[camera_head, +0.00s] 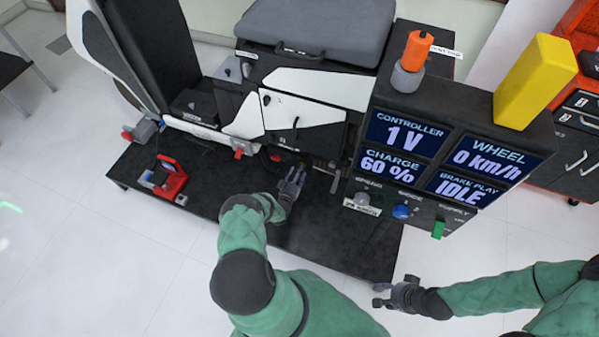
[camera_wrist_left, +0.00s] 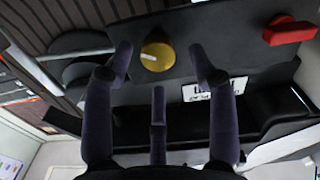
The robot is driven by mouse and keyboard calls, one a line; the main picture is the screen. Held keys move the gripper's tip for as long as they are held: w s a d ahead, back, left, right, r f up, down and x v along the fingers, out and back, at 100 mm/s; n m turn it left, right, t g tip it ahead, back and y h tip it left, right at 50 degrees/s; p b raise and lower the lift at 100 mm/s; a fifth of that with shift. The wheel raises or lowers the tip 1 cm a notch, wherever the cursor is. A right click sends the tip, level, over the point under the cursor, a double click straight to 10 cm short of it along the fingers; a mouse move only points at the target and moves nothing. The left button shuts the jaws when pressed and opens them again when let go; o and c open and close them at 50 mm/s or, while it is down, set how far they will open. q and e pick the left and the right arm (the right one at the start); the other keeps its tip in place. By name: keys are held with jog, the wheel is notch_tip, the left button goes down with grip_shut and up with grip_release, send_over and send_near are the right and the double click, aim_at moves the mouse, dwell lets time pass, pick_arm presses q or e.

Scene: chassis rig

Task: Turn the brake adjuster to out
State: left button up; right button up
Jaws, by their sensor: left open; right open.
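A round gold knob (camera_wrist_left: 157,56) with a pale pointer mark sits on a dark panel in the left wrist view. It looks like the brake adjuster; I cannot make it out in the head view. My left gripper (camera_head: 292,182) is open beside the lower side of the chassis rig. In the left wrist view its fingers (camera_wrist_left: 158,72) stand on either side of the knob, and I cannot tell whether they touch it. A white label (camera_wrist_left: 208,91) is next to it, partly behind a finger. My right gripper (camera_head: 393,292) is open and empty, off the platform's right front.
A red handle (camera_wrist_left: 290,31) is right of the knob in the left wrist view. The control box, with its BRAKE PLAY screen (camera_head: 465,189) reading IDLE, stands right of my left gripper. A red-and-grey tool (camera_head: 168,181) lies on the black platform (camera_head: 350,254).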

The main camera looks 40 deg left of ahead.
pick_arm(q)
jog(key=shift+x, duration=0.85)
jog(key=shift+c, duration=0.3)
jog(key=c, duration=0.9)
jog(key=shift+c, duration=0.9)
jog(key=shift+a+r+n, duration=0.1)
jog(key=shift+n, duration=0.2)
